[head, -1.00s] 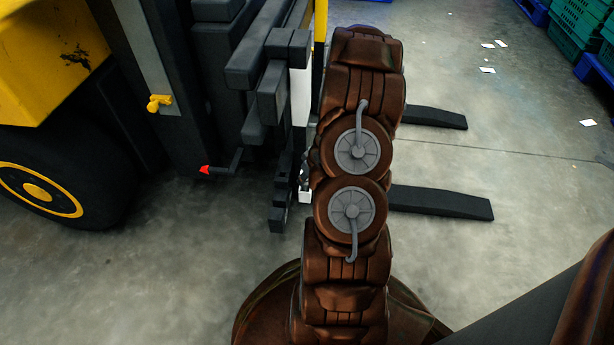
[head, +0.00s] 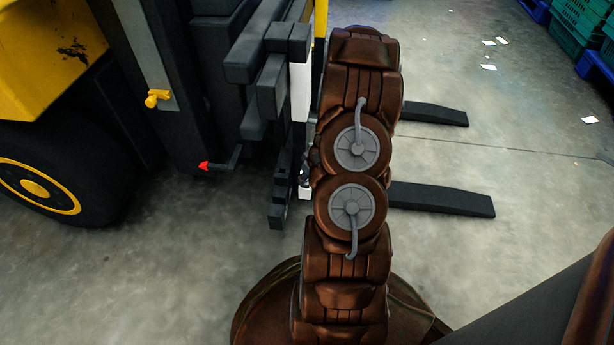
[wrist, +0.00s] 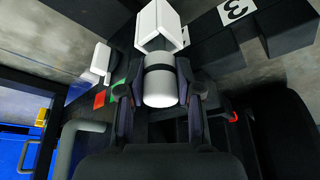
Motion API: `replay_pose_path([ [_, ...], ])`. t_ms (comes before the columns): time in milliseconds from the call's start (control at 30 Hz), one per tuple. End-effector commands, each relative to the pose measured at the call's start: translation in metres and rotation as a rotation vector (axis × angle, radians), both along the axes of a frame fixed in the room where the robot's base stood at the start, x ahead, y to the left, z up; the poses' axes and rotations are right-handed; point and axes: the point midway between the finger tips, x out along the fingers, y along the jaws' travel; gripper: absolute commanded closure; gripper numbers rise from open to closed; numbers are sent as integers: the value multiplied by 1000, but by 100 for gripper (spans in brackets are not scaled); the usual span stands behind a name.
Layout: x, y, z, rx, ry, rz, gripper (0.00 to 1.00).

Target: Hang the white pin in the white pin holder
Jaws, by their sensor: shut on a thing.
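My gripper (wrist: 158,76) is shut on a white cylinder with a black band, which I take as the white pin (wrist: 160,92). One finger lies on each side of it in the wrist view. A white angular block (wrist: 160,24) shows just beyond the pin's far end. I cannot tell whether the two touch or are one piece, or whether this block is the white pin holder. In the head view my arm hides the gripper and the pin. A small white piece (head: 304,193) shows at the arm's left edge beside the forklift's dark carriage.
The forklift's dark carriage (head: 272,85) stands close left of my arm. Its two forks (head: 440,199) reach right, low over the floor. A red-tipped lever (head: 204,166) sticks out at left. In the wrist view, a smaller white block (wrist: 101,58) and red piece (wrist: 101,99) lie left.

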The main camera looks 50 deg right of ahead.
Motion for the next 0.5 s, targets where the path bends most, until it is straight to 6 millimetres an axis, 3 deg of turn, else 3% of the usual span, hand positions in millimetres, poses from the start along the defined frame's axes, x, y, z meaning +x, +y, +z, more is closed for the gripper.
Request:
replay_pose_path([
  [500,0,0,-11,0,0,1,100],
])
